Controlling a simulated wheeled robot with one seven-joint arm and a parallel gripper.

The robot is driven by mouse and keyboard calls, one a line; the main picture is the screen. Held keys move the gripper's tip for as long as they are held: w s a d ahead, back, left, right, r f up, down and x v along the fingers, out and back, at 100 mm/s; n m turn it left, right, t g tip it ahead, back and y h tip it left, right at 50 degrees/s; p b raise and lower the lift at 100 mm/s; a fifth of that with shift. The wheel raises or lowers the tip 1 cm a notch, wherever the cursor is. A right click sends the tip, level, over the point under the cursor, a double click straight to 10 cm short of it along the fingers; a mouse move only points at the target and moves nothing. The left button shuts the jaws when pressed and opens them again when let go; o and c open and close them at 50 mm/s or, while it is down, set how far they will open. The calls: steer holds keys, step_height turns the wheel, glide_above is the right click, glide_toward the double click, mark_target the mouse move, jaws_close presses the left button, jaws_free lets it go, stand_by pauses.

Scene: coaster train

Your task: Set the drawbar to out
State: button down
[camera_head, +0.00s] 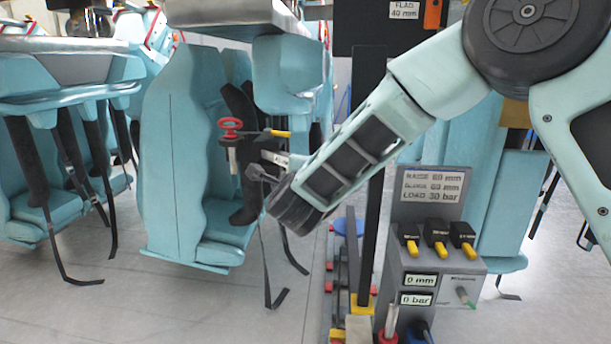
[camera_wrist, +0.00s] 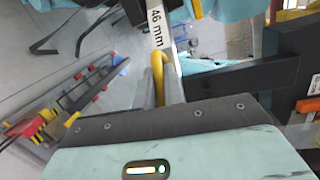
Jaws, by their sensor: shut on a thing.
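My gripper (camera_head: 268,160) is at the end of my arm, in front of a turquoise seat in the head view. It is shut on what looks like a yellow handle (camera_wrist: 158,72), which shows just ahead of my wrist in the wrist view. A pale bar marked "46 mm" (camera_wrist: 157,24) runs away just beyond the handle. I cannot tell for sure whether this bar is the drawbar. In the head view a red ring (camera_head: 231,126) and a yellow-tipped rod (camera_head: 281,133) are close by the gripper. The jaws hide most of the grip.
A grey control box (camera_head: 430,275) stands right of centre, with yellow-tipped levers and displays reading 0 mm and 0 bar. A dark upright post (camera_head: 367,180) stands between it and the seats. More turquoise seats (camera_head: 25,170) with hanging straps are at left. Grey floor (camera_head: 110,315) is open at lower left.

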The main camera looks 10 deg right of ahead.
steer(key=shift+s+a, duration=0.1)
steer(key=shift+a, duration=0.1)
stand_by(0.3)
steer(key=c, duration=1.8)
jaws_free()
steer(key=shift+o, duration=0.2)
steer(key=b+v, duration=0.1)
steer(key=v, duration=1.6)
steer(key=shift+s+a+b, duration=0.2)
steer(key=shift+b, duration=0.2)
steer(key=shift+f, duration=0.1)
